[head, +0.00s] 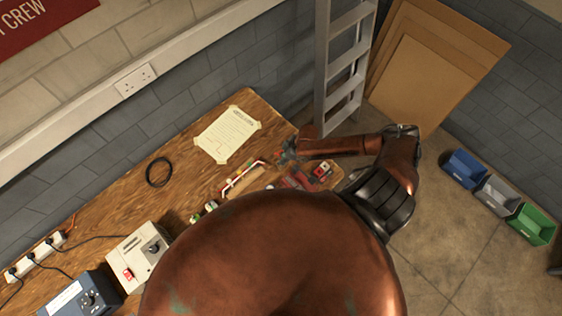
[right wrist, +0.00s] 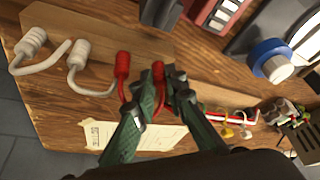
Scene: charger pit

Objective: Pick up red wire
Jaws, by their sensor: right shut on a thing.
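The red wire (right wrist: 123,64) shows in the right wrist view as a short bent lead with two thick ribbed red ends. My right gripper (right wrist: 168,74), with green fingers, is shut on its right-hand end; the other end sticks out to the left. The wire is over or on a brown board, and I cannot tell whether it still touches it. In the head view the right gripper (head: 288,150) is small, over the bench's right end, and the wire in it cannot be made out. My left gripper is not in view.
Two white wires (right wrist: 77,58) lie left of the red one. A yellow wire (right wrist: 226,128) and other parts lie right. The wooden bench (head: 110,206) holds paper (head: 227,132), a black cable ring (head: 159,172) and power boxes (head: 137,262). A ladder (head: 343,70) stands behind.

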